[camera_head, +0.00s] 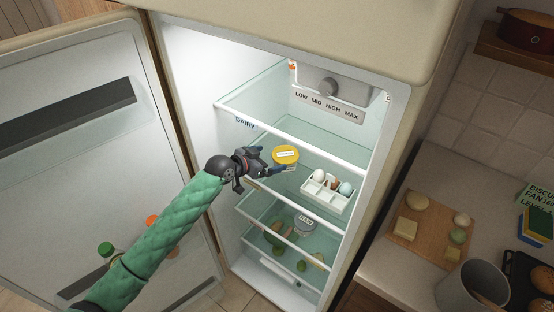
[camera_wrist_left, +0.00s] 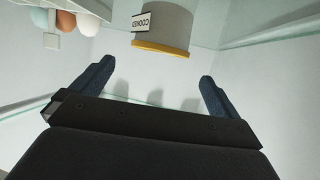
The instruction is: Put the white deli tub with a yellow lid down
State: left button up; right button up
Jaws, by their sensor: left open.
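The white deli tub with a yellow lid (camera_head: 285,155) stands upright on a glass shelf inside the open fridge. In the left wrist view the tub (camera_wrist_left: 165,20) shows upside down with a "COOKED" label, its yellow lid (camera_wrist_left: 160,48) nearest my fingers. My left gripper (camera_head: 270,161) is open just in front of and left of the tub. In the wrist view the open fingers (camera_wrist_left: 155,73) have a clear gap between them, and the tub lies beyond their tips, apart from them. The tub's far side is hidden. My right gripper is not in view.
A white egg tray (camera_head: 326,195) with several eggs stands right of the tub on the shelf. The shelf's front rail (camera_head: 298,141) above runs close over the gripper. A lower shelf holds a grey-lidded tub (camera_head: 304,224) and green produce. The fridge door (camera_head: 80,150) stands open at left.

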pick_arm(q)
jog(key=shift+b+v, duration=0.3)
jog(key=shift+v, duration=1.4)
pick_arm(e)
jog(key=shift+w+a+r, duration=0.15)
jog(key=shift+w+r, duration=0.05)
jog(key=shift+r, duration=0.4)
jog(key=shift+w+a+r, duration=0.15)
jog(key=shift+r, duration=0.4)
